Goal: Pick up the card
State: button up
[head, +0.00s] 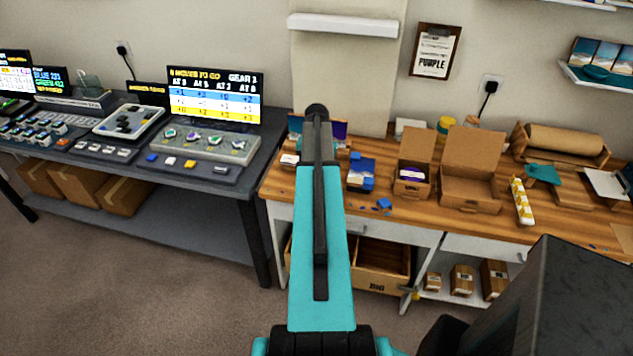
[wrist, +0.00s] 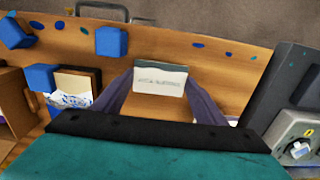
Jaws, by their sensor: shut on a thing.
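The card (wrist: 160,80) is a small white piece with a line of dark print, too blurred to read, in the middle of the wrist view. My gripper (wrist: 160,88) is shut on it, with a dark purple-grey finger at each side. The card is upright between the fingertips with the wooden bench top behind it. I cannot tell whether its edge still touches the wood. In the head view my arm covers the gripper.
In the head view, open cardboard boxes (head: 470,187) stand on the wooden bench (head: 345,205), right of my arm.

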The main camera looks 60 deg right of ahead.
jog(key=shift+r, duration=0.15)
jog(key=shift+r+b, duration=0.9)
jog(key=shift+r, duration=0.95)
jog(key=s+a+b, duration=0.1)
jog(key=s+b, duration=0.1)
jog(key=s, duration=0.5)
jog(key=s+a+r+b, duration=0.1)
jog(key=s+a+b, duration=0.1)
jog(key=s, duration=0.6)
jog(key=shift+s+a+r, duration=0.3)
jog(key=w+a+r+n, duration=0.1)
jog(key=w+a+n, duration=0.2)
jog(key=w+a, duration=0.55)
jog(key=w+a+r+n, duration=0.1)
jog(key=w+a+n, duration=0.4)
jog(key=w, duration=0.6)
jog(key=w+a+r+n, duration=0.1)
jog(key=w+a+n, duration=0.1)
jog(key=w+a, duration=0.7)
jog(key=w+a+n, duration=0.3)
jog(key=w+a, duration=0.1)
jog(key=a, duration=0.7)
jog(key=w+a+r+n, duration=0.1)
jog(key=w+a+n, duration=0.3)
jog(key=a, duration=0.6)
jog(key=w+a+r+n, duration=0.1)
jog(key=w+a+n, duration=0.2)
jog(key=a, duration=0.8)
jog(key=shift+w+a, duration=0.3)
jog(key=shift+w, duration=0.9)
